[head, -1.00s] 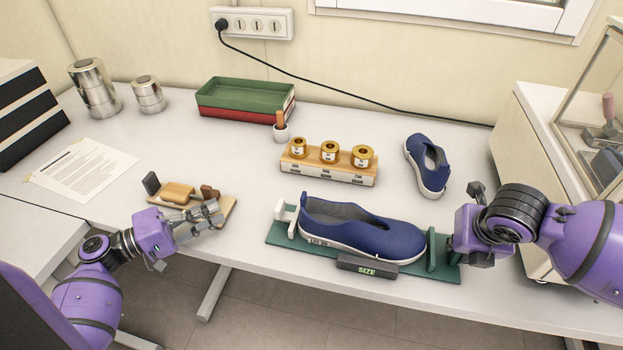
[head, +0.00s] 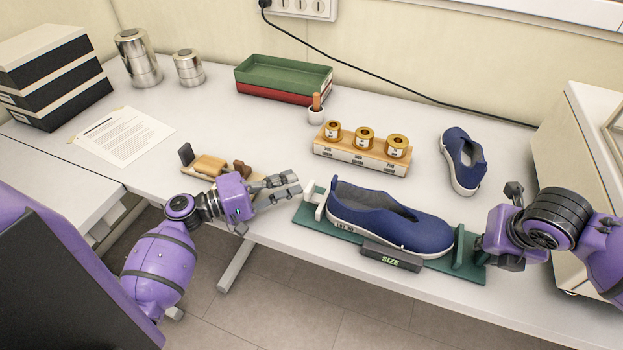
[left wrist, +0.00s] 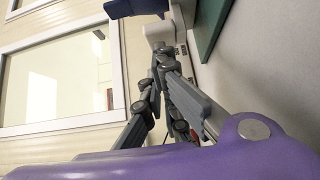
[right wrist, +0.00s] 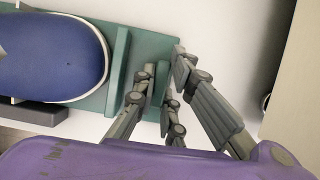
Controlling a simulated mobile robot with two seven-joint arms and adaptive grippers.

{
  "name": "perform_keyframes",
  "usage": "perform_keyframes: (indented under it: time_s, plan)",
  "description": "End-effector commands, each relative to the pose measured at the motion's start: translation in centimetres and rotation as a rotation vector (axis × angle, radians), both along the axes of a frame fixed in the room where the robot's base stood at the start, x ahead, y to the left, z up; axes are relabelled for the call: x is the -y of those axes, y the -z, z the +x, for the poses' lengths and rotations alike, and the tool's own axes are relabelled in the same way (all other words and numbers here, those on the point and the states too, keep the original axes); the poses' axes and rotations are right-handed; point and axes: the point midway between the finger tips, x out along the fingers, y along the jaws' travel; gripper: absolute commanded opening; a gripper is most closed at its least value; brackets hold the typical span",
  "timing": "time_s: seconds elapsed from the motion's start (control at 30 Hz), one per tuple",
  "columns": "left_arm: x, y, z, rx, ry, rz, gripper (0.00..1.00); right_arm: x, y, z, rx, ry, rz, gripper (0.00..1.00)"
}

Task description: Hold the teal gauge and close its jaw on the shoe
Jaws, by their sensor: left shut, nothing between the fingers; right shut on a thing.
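The teal gauge (head: 300,213) lies on the table with the navy shoe (head: 405,225) on it, toe to the right. Its white jaw (head: 319,205) stands at the heel end; I cannot tell if it touches the heel. A teal upright (head: 459,243) stands at the toe end. My right gripper (head: 482,247) is shut on the gauge's right end; the right wrist view shows its fingers (right wrist: 155,88) there. My left gripper (head: 297,184) is shut and empty, just left of the white jaw. The left wrist view shows the jaw (left wrist: 160,32) beyond the fingers.
A dark SIZE display (head: 391,257) sits on the gauge's front side. A wooden block with brass weights (head: 360,157) and a second navy shoe (head: 462,160) stand behind the gauge. A cabinet is at right.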

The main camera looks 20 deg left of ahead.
Motion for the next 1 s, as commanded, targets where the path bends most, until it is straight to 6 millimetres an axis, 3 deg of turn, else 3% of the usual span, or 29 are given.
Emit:
perform_keyframes:
  time_s: [0.23,0.57,0.67,0.83,1.0]
  plan:
    - [1.4,0.0,-0.1,0.0,0.002,-0.001,0.0,-0.1,0.0,0.0,-0.001,-0.001,0.001,0.0]
    - [1.3,0.0,0.0,0.001,0.004,-0.001,0.0,-0.3,0.0,-0.1,-0.001,-0.004,0.005,0.0]
    - [0.5,0.0,0.0,0.001,0.002,0.001,0.0,-0.3,0.0,-0.1,-0.001,-0.004,0.005,0.0]
    - [-2.8,0.1,0.1,-0.001,-0.003,0.004,0.0,-0.2,0.0,-0.1,-0.001,-0.002,0.003,0.0]
    - [-5.8,0.2,-2.9,-0.004,-0.004,0.002,0.0,-0.1,0.1,0.0,-0.001,-0.002,0.001,0.0]
